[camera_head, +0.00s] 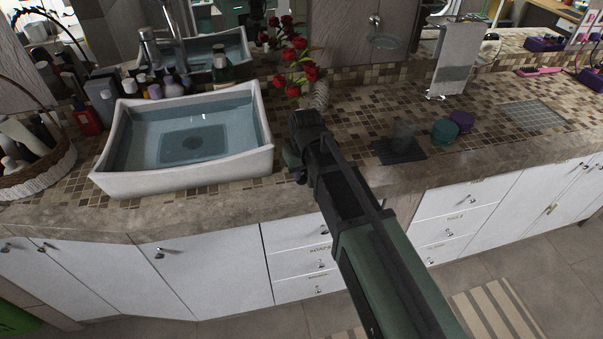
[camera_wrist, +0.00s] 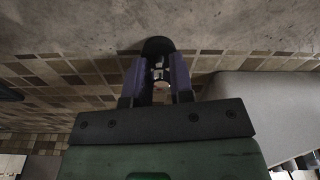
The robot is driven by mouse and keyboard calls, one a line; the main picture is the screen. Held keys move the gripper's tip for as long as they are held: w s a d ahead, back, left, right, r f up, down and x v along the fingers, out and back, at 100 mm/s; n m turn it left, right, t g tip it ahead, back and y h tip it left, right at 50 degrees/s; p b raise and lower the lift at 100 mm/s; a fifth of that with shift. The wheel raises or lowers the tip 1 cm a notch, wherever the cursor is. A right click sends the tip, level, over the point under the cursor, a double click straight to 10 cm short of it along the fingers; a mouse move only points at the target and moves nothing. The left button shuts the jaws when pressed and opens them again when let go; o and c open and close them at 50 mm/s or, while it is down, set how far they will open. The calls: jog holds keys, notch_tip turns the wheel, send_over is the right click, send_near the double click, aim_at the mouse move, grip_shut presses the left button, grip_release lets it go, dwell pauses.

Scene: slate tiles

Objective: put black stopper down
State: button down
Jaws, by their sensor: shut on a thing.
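My gripper (camera_wrist: 160,75) shows in the wrist view with its two purple fingers shut on the black stopper (camera_wrist: 158,44). The stopper's dark rounded end sticks out past the fingertips, and its middle is partly hidden between them. Tan and brown tiles and a grey stone strip of the counter show behind it. In the head view my gripper (camera_head: 299,172) is just right of the sink, over the counter's front part. The stopper is too dark and small there to make out clearly. I cannot tell its height above the counter.
The white sink (camera_head: 181,181) stands left of my gripper. Red flowers (camera_head: 299,72) stand behind it. To the right are a dark square mat (camera_head: 411,157) with a greyish cup (camera_head: 403,134), a teal jar (camera_head: 444,131), a purple jar (camera_head: 462,121) and a grey square (camera_head: 533,116). Tiles between them are clear.

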aim_at(304, 181)
jog(key=c, duration=1)
grip_release()
jog(key=shift+f, duration=0.15)
notch_tip(304, 181, up, 13)
jog(key=s+p, duration=0.1)
jog(key=p, duration=1.2)
jog(key=s+d+m+g, duration=0.1)
jog(key=s+d+m, duration=0.4)
jog(key=s+d, duration=0.8)
jog(key=d+b, duration=0.1)
jog(key=d, duration=0.3)
jog(key=shift+s+d+f+h, duration=0.2)
jog(key=shift+f+h, duration=0.1)
jog(key=shift+f, duration=0.1)
